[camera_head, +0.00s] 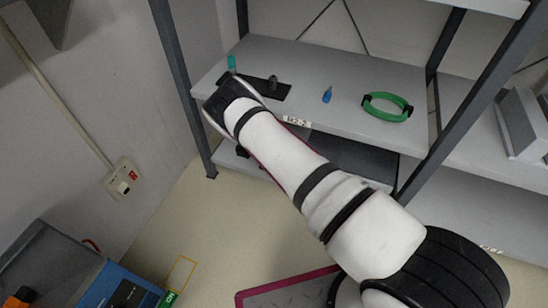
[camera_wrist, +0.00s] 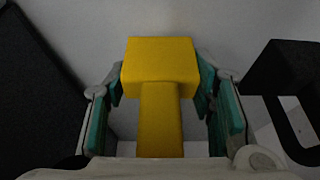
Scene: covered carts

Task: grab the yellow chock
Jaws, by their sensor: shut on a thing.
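The yellow chock (camera_wrist: 160,62) shows in the wrist view as a block with a wide upper part and a narrower part running down toward me. My gripper (camera_wrist: 161,88) is around it, with a teal-padded finger on each side, and is shut on it. In the head view my white arm reaches to the left end of the shelf (camera_head: 335,115). The chock cannot be made out there, and my wrist hides most of the gripper.
A dark post (camera_head: 172,70) stands at the shelf's left. In the wrist view a black object (camera_wrist: 285,75) is close on the right.

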